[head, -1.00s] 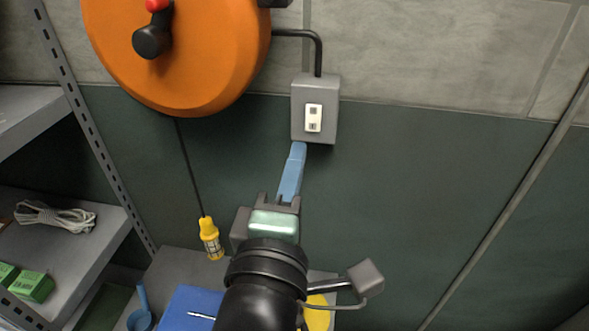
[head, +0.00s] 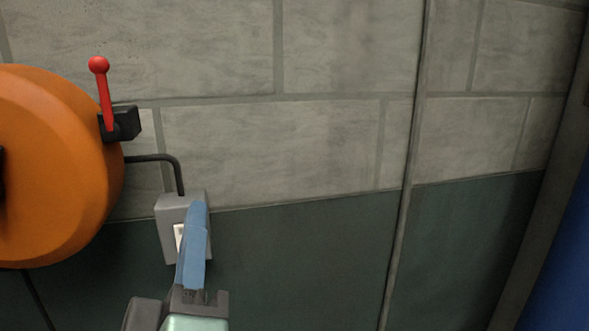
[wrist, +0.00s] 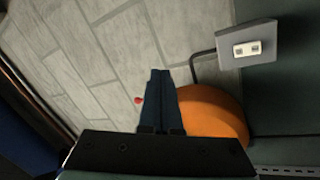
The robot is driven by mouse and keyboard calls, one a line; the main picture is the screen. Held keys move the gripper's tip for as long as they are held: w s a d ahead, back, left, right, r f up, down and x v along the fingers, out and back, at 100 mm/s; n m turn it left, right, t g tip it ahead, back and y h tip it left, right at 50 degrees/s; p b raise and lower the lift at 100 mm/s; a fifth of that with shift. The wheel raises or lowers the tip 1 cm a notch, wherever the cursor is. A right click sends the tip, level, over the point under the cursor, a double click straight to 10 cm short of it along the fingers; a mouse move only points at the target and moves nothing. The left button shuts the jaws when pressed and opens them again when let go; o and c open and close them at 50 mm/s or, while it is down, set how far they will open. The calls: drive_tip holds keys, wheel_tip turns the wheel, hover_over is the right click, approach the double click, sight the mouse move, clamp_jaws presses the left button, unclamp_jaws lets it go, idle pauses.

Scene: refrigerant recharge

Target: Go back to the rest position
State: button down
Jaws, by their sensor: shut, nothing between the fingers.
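My gripper (head: 198,206) has blue fingers pressed together with nothing between them. In the head view it points up at the bottom left of the middle and overlaps the grey wall switch box (head: 170,209). In the wrist view the gripper (wrist: 160,72) stands in front of the wall and the orange reel, with the switch box (wrist: 257,60) apart from it at the upper right. Its white switch plate is partly hidden behind the fingers in the head view.
An orange reel (head: 55,165) hangs on the wall at the left, with a red-knobbed lever (head: 102,85) at its side. A black conduit (head: 160,159) runs from it to the switch box. A vertical pipe (head: 405,190) and a blue object (head: 565,270) are to the right. The wall between is bare.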

drive_tip(key=s+d+r+m+t+h, duration=0.2)
drive_tip(key=d+r+m+t, duration=0.1)
drive_tip(key=d+r+m, duration=0.2)
drive_tip(key=s+d+r+m+t+h, duration=0.2)
drive_tip(key=d+r+m, duration=0.3)
drive_tip(key=r+m, duration=0.4)
wheel_tip(320, 180, up, 4)
drive_tip(key=shift+s+d+r+m+t, duration=0.25)
drive_tip(key=shift+s+m+t, duration=0.15)
drive_tip(key=shift+t, duration=0.3)
drive_tip(key=shift+a, duration=0.1)
